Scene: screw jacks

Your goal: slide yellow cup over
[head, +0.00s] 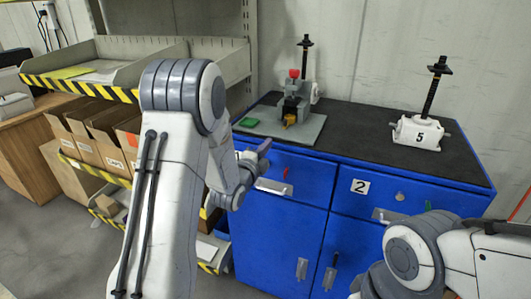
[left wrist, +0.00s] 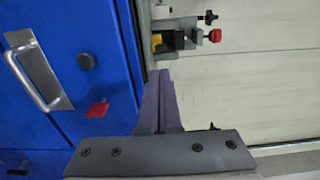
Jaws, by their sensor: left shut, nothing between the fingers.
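A small yellow piece (head: 289,120), which may be the yellow cup, sits low at the front of a grey fixture (head: 294,102) on the blue cabinet's dark top. The yellow piece also shows at the top of the left wrist view (left wrist: 168,41), partly hidden by grey parts. My left gripper (head: 265,146) is in front of the cabinet's front edge, below and to the left of the fixture, apart from it. In the left wrist view its fingers (left wrist: 158,80) are together and empty. My right gripper is out of view; only my right arm shows.
A screw jack with a black post (head: 305,55) stands behind; a white jack marked 5 (head: 416,133) stands right. The cabinet top (head: 360,125) is clear between them. Shelves (head: 120,60) stand left.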

